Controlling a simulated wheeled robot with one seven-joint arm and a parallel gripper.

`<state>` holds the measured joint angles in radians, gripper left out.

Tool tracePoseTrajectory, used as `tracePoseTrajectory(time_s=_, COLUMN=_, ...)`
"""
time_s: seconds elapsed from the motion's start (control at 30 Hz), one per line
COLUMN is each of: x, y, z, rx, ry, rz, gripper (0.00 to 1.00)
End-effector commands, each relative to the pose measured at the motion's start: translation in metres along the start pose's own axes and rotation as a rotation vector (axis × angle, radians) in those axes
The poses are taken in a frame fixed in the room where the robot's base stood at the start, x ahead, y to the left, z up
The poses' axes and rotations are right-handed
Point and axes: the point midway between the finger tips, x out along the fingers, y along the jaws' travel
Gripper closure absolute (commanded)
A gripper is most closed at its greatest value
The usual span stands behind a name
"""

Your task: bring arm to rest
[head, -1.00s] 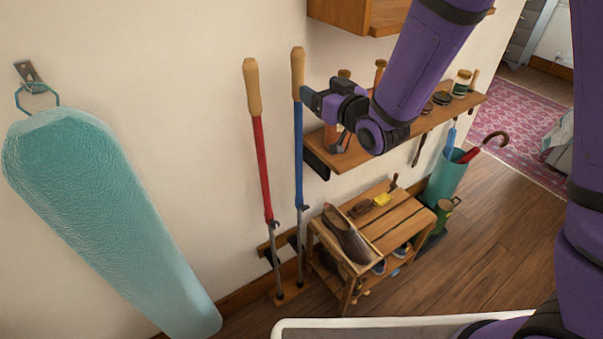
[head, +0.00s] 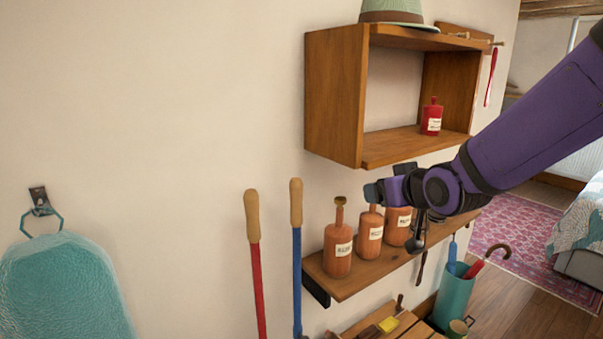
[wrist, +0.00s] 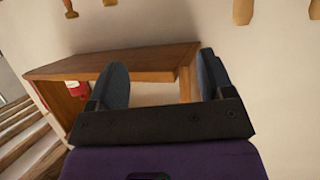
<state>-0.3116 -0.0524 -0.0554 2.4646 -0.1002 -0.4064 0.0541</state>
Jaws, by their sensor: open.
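My gripper (head: 374,192) is at the end of my purple arm in the head view, in front of the wall shelf and its bottles. In the wrist view its two dark fingers (wrist: 160,85) stand apart with nothing between them. Beyond them shows the underside or side of a wooden wall box (wrist: 110,62), with a small red bottle (wrist: 78,90) by its left end. In the head view I cannot tell whether the gripper touches the bottles behind it.
The open wooden wall box (head: 335,100) holds a red bottle (head: 431,117) and bears a green hat (head: 392,12). Orange bottles (head: 338,243) stand on the shelf (head: 350,286) below. Two long-handled tools (head: 297,250) and a teal padded board (head: 60,285) are at left. The wall between is bare.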

Motion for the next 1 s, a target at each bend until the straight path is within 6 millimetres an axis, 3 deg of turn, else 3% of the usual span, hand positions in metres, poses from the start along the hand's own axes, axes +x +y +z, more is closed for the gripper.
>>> tracePoseTrajectory(time_s=0.1, x=-0.038, y=0.021, z=-0.002, rx=0.027, ry=-0.087, rz=0.051, gripper=0.26)
tracePoseTrajectory(time_s=0.33, x=-0.115, y=0.046, z=0.012, rx=0.085, ry=-0.273, rz=0.126, gripper=0.26)
tracePoseTrajectory(time_s=0.7, x=-0.244, y=0.050, z=0.055, rx=0.193, ry=-0.559, rz=0.201, gripper=0.26)
tracePoseTrajectory(time_s=0.83, x=-0.273, y=0.045, z=0.068, rx=0.218, ry=-0.628, rz=0.210, gripper=0.26)
tracePoseTrajectory(time_s=1.0, x=-0.288, y=0.042, z=0.075, rx=0.232, ry=-0.666, rz=0.214, gripper=0.26)
